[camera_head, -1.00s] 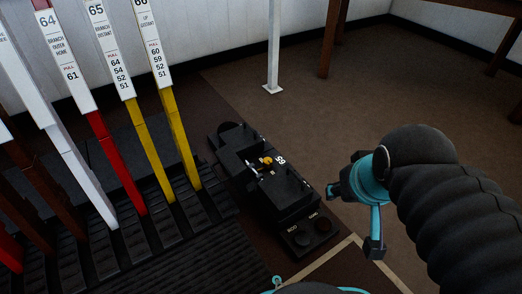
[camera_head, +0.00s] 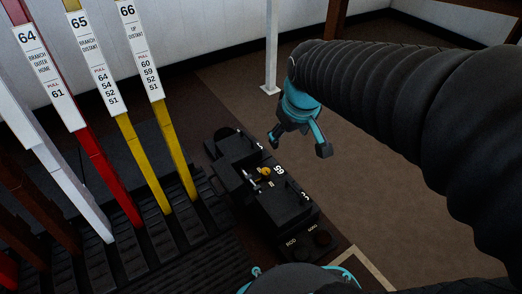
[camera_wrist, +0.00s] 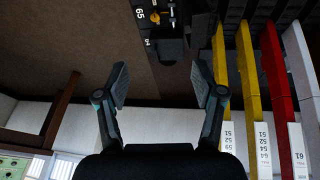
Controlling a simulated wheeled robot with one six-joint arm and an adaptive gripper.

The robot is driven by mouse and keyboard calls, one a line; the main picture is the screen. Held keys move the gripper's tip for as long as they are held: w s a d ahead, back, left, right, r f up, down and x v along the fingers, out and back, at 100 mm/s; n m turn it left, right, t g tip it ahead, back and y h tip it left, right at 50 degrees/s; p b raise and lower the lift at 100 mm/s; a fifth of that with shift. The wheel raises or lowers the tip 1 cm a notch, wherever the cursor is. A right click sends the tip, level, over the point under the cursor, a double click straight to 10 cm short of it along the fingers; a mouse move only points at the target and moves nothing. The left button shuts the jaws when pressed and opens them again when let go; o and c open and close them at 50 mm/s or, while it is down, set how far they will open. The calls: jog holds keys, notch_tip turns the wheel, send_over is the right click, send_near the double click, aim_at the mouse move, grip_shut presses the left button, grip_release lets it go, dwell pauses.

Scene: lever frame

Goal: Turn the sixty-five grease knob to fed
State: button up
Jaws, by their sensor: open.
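A small yellow knob (camera_head: 264,171) sits on a black box (camera_head: 283,205) on the floor beside the levers, next to a white label reading 65. In the wrist view the knob (camera_wrist: 170,22) shows at the top, right of the 65 label. Its exact pointing is too small to tell. My gripper (camera_head: 300,147) is teal and dark, open and empty, above and to the right of the knob, apart from it. Both fingers (camera_wrist: 161,85) show spread in the wrist view, with the black box beyond them.
Tall levers stand left of the box: a yellow one labelled 66 (camera_head: 165,120), a yellow one labelled 65 (camera_head: 135,140), a red one labelled 64 (camera_head: 100,165) and a white one. A white post (camera_head: 271,50) stands behind. Brown floor (camera_head: 375,170) lies clear at right.

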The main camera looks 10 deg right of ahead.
jog(key=w+f+n+g+p, duration=0.1)
jog(key=w+f+n+p, duration=0.2)
jog(key=w, duration=0.7)
jog(key=n+g+p, duration=0.3)
jog(key=n+p, duration=0.3)
jog(key=n, duration=0.1)
send_over(266, 171)
notch_tip(266, 171, down, 26)
notch_tip(266, 171, down, 14)
jog(key=shift+w+f, duration=0.1)
jog(key=shift+f, duration=0.05)
jog(key=shift+c, duration=0.2)
jog(key=c, duration=1.1)
